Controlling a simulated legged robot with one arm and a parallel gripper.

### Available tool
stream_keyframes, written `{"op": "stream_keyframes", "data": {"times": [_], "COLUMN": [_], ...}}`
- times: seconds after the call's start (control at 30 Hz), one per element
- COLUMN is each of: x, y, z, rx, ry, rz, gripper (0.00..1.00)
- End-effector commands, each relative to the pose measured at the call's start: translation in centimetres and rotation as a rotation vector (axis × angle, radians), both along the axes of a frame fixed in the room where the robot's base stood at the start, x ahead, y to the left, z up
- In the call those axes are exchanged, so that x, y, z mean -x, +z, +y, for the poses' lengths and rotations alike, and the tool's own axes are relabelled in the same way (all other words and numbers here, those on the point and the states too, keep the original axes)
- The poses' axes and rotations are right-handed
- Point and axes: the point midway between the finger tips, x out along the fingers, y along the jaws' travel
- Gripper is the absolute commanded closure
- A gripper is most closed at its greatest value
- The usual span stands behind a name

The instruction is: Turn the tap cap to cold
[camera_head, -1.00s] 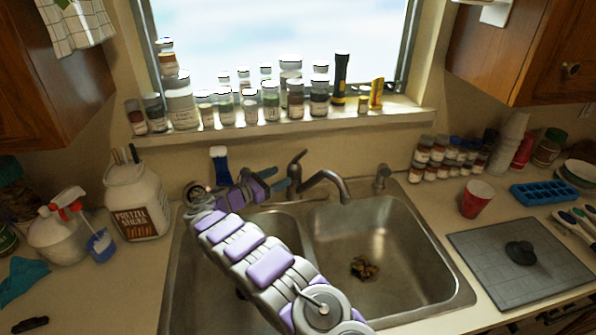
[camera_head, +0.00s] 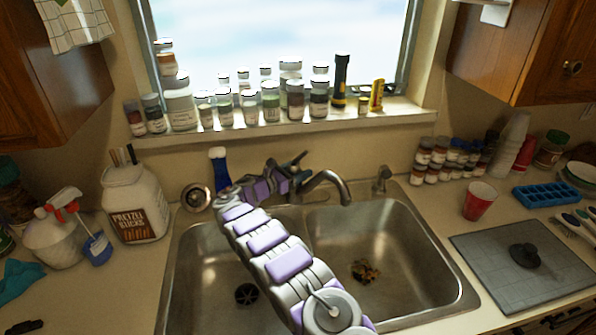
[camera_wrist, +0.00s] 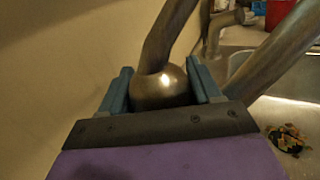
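In the wrist view the rounded metal tap cap (camera_wrist: 160,90) sits between the two blue fingers of my gripper (camera_wrist: 160,68). The fingers are spread, one on each side of the cap and very close to it; whether they touch is unclear. A lever rises from the cap, and the spout (camera_wrist: 272,62) slants off to the right.
The sink (camera_head: 385,245) lies below my arm, with food scraps (camera_head: 365,271) in the right basin. Jars line the windowsill (camera_head: 390,108) above. A red cup (camera_head: 479,201) stands on the right counter.

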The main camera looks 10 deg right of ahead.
Motion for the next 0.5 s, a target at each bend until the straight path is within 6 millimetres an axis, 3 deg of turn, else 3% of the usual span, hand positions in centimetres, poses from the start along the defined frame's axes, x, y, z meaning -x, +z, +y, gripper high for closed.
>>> {"op": "stream_keyframes", "data": {"times": [0.3, 0.5], "x": [-0.09, -0.27], "y": [0.01, 0.19], "z": [0.06, 0.15], "rx": [0.000, 0.000], "ry": [0.003, 0.028], "rz": [-0.001, -0.004], "gripper": [0.69, 0.69]}}
